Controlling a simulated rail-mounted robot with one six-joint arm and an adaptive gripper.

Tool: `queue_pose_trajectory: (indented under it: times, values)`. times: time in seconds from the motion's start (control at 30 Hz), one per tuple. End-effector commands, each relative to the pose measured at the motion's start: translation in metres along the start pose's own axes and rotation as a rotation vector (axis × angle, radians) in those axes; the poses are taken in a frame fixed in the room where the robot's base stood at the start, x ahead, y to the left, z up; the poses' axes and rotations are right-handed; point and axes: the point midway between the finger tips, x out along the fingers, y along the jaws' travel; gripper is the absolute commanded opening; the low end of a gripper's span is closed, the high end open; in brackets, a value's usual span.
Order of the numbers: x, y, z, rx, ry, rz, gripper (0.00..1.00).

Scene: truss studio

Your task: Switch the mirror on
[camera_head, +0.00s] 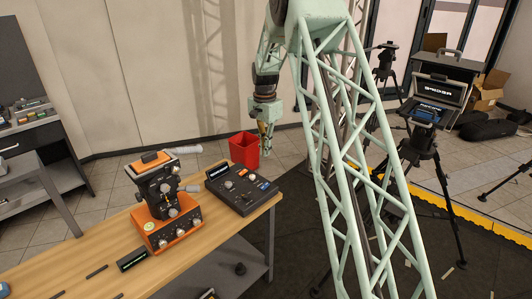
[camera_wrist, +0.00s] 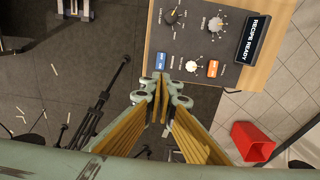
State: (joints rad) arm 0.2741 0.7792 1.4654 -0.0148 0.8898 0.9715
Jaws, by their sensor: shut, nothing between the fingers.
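A dark control box (camera_head: 240,190) stands at the right end of the wooden bench. In the wrist view its face shows a blue switch (camera_wrist: 161,61), an orange switch (camera_wrist: 213,68), a small white-capped knob (camera_wrist: 191,67) and two larger knobs. The labels by them are too small to read, so I cannot tell which control is the mirror's. My gripper (camera_head: 264,150) is shut and empty, above and beyond the box in the head view. In the wrist view its fingertips (camera_wrist: 161,88) appear just below the blue switch, near the box's edge. I see no clear contact.
An orange and black instrument (camera_head: 168,205) with knobs stands left of the box on the bench (camera_head: 95,262). A red bin (camera_head: 244,150) is on the floor behind. Tripods (camera_head: 425,160) stand at the right.

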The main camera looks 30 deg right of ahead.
Motion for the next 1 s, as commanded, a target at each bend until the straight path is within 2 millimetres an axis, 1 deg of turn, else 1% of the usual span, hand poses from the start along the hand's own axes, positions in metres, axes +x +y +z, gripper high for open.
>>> queue_pose_trajectory:
  times: [0.03, 0.27, 0.7, 0.9, 1.0]
  values:
    - [-0.008, -0.001, 0.001, 0.0, 0.001, -0.001, 0.0]
    - [-0.035, -0.001, 0.005, -0.001, 0.002, -0.003, 0.0]
    - [-0.096, -0.001, 0.018, -0.001, 0.001, -0.002, 0.0]
    - [-0.113, -0.001, 0.021, -0.001, 0.001, -0.001, 0.0]
    - [-0.118, -0.001, 0.022, -0.001, 0.001, -0.001, 0.0]
